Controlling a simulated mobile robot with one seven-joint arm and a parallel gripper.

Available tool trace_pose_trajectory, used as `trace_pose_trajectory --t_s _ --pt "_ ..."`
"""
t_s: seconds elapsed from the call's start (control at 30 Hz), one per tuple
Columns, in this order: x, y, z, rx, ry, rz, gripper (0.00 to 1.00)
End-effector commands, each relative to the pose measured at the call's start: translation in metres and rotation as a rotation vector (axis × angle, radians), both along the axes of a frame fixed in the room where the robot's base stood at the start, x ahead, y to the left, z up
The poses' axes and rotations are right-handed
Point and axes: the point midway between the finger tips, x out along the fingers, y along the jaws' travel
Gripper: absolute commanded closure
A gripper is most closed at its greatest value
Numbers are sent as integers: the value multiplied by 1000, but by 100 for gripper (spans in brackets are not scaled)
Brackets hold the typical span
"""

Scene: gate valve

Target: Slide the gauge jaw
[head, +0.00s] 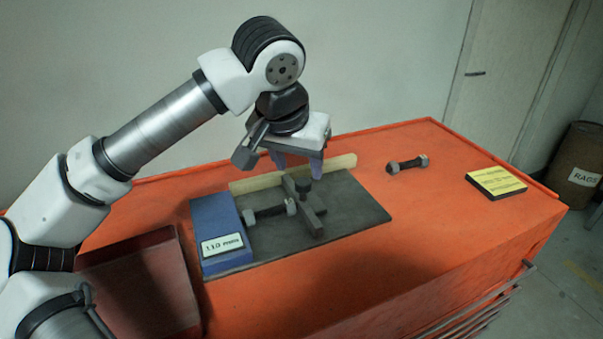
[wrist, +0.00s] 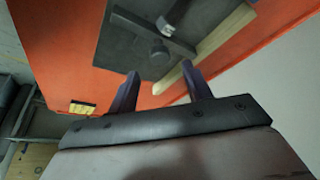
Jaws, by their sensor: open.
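The gauge is a dark grey plate (head: 355,205) with a blue block (head: 218,222) at its left end, labelled in mm. The gauge jaw (head: 312,219) is a dark bar across the plate with a round knob (head: 303,186) on top. A bolt (head: 266,212) lies between block and jaw, its nut end close to the jaw. My gripper (head: 296,168) is open and empty, pointing down above the knob. In the wrist view its fingers (wrist: 160,75) are apart, with the knob (wrist: 160,54) and jaw (wrist: 136,28) beyond the tips; no contact shows.
A pale wooden strip (head: 345,162) runs along the plate's back edge. Another bolt (head: 407,165) and a yellow-topped pad (head: 496,182) lie to the right on the orange bench. A dark red tray (head: 135,260) sits at left. The plate right of the jaw is clear.

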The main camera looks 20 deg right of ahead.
Motion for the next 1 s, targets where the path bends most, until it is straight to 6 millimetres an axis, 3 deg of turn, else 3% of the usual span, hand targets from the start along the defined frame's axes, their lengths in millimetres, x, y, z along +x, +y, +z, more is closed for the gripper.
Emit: trace_pose_trajectory --t_s 0.3,0.67,1.0 --pt "13 -12 -41 -2 1 -1 51" --pt "14 -14 -47 -1 -1 0 51" --pt "14 -13 -47 -1 -1 0 92"
